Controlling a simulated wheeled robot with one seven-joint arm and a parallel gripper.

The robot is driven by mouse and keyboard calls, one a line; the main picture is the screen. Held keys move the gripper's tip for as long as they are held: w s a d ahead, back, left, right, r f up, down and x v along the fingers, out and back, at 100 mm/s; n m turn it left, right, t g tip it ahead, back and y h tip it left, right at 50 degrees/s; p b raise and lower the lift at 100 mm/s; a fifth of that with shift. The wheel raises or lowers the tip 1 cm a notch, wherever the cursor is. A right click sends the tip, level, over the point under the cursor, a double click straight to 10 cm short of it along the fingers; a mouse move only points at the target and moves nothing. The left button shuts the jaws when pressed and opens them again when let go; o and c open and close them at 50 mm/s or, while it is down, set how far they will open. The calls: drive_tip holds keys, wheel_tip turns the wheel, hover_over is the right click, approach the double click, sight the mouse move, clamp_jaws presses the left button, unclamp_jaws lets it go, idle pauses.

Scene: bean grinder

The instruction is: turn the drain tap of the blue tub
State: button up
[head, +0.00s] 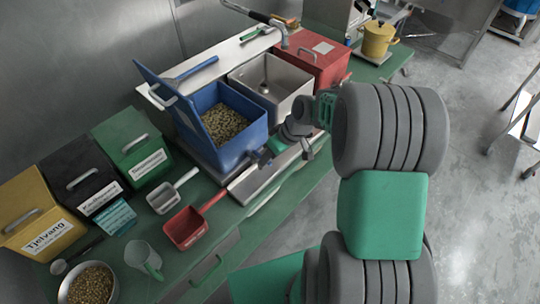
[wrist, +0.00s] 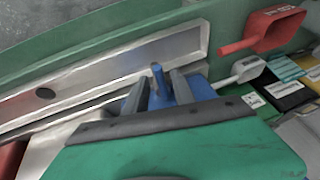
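The blue tub (head: 240,146) stands with its lid raised and holds greenish-brown beans. Its drain tap (wrist: 157,77) shows in the wrist view as a small blue upright lever in front of the tub's blue body (wrist: 200,86). My gripper (wrist: 158,88) is open, with one grey finger on each side of the lever and visible gaps between. I cannot tell how deep the lever sits between the fingers. In the head view my gripper (head: 286,153) is low at the tub's front right corner, and the tap is hard to make out there.
A metal-lined tub (head: 285,75) and a red tub (head: 322,62) stand beyond the blue one. A metal drip tray (head: 262,178) runs along the front. A red scoop (head: 184,228) and a white scoop (head: 162,197) lie left on the green counter.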

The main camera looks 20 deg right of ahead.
clamp_jaws()
idle(1.2)
